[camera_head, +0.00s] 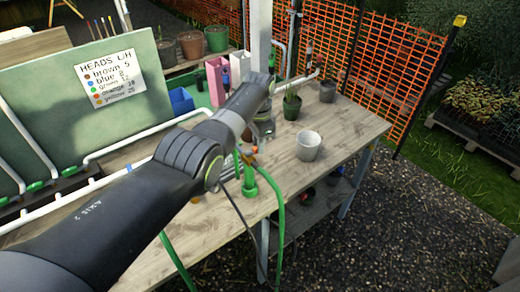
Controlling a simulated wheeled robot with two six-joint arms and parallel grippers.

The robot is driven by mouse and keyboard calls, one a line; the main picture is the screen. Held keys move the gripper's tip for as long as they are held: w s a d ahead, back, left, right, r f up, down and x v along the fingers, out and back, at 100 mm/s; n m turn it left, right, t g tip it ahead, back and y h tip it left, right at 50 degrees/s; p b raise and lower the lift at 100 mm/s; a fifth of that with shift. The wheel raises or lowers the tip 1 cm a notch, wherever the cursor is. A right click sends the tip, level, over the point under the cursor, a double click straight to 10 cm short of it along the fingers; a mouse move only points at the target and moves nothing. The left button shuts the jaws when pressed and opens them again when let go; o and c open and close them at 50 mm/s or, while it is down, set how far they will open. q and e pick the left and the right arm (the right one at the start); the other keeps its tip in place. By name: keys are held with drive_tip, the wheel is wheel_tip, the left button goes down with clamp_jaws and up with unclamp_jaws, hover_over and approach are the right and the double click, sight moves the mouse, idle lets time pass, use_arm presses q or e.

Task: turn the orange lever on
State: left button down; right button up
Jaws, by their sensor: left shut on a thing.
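My left arm comes in from the lower left and reaches over the wooden bench. My left gripper (259,137) points down at the top of a green standpipe fitting (250,180) on the bench. A small patch of the orange lever (251,152) shows at the jaws, which are shut on it. Most of the lever is hidden, so its exact angle cannot be told. A green hose (280,215) hangs from near the fitting over the bench's front edge. My right gripper is not in view.
Potted plants (292,105) stand behind. A green board with a label sign (111,78) and white pipes (150,130) are at the left.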

use_arm(q)
drive_tip(key=shift+w+a+n+b, duration=0.15)
drive_tip(key=shift+n+b, duration=0.15)
drive_tip(key=shift+n, duration=0.25)
drive_tip(key=shift+w+a+n+b, duration=0.15)
drive_tip(key=shift+n+b, duration=0.15)
drive_tip(key=shift+n, duration=0.25)
drive_tip(key=c, duration=1.4)
unclamp_jaws()
drive_tip(key=shift+o, duration=0.2)
drive_tip(key=shift+d+r, duration=0.1)
drive_tip(key=shift+r, duration=0.45)
wheel_tip(320, 180, up, 16)
drive_tip(key=b, duration=0.3)
drive_tip(key=shift+r, duration=0.15)
drive_tip(key=shift+s, duration=0.1)
